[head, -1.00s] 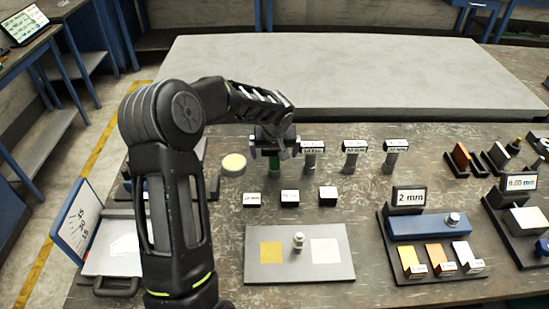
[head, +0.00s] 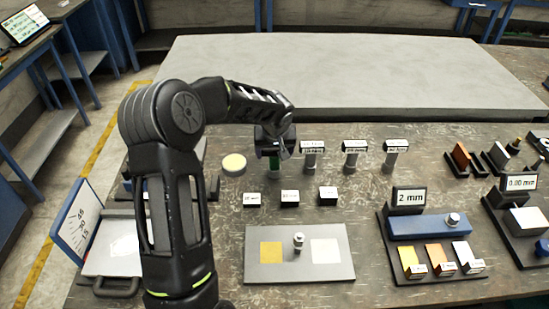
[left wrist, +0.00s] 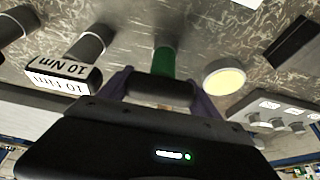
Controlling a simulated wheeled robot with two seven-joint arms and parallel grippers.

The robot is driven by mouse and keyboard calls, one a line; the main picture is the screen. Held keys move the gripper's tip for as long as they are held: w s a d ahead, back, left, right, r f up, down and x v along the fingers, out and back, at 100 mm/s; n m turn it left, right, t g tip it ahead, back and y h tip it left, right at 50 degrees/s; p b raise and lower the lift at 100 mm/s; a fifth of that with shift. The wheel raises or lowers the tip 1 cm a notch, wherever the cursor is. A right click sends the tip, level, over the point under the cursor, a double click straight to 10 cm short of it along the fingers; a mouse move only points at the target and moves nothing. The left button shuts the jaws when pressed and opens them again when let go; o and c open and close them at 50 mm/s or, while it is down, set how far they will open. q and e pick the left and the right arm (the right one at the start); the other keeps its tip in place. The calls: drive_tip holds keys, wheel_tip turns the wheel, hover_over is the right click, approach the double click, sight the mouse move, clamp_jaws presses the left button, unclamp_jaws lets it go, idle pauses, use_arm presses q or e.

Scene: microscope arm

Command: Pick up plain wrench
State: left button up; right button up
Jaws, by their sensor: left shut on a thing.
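The plain wrench has a green shaft (head: 273,164) and stands upright on the workbench, at the left end of a row of wrenches. My left gripper (head: 272,148) is over its top and shut on it. In the left wrist view the green shaft (left wrist: 163,62) points away from a dark, bar-like head (left wrist: 160,90). This head lies between the purple fingers of the gripper (left wrist: 160,86). In the head view the gripper hides most of the wrench's top. My right gripper is not in view.
Several labelled wrenches (head: 311,158) stand just right of the plain one; the nearest reads 10 Nm (left wrist: 62,77) in the left wrist view. A round cream-topped disc (head: 234,164) is close on the left. Small black blocks (head: 290,198) and a grey plate (head: 262,276) lie in front.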

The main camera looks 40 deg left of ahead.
use_arm(q)
drive_tip(key=shift+c, duration=1.2)
drive_tip(key=shift+r, duration=0.15)
wheel_tip(320, 180, up, 10)
drive_tip(key=p, duration=0.5)
drive_tip(key=s+d+r+m+h, duration=0.1)
drive_tip(key=d+m, duration=0.1)
drive_tip(key=d, duration=0.6)
drive_tip(key=s+d+r+m+h, duration=0.1)
drive_tip(key=d+m, duration=0.2)
drive_tip(key=d, duration=0.5)
drive_tip(key=s+d+r+m+t, duration=0.1)
drive_tip(key=s+d+m, duration=0.1)
drive_tip(key=d, duration=0.5)
drive_tip(key=shift+d+r+m+h, duration=0.2)
drive_tip(key=shift+d+m+h, duration=0.1)
drive_tip(key=shift+d+h, duration=0.1)
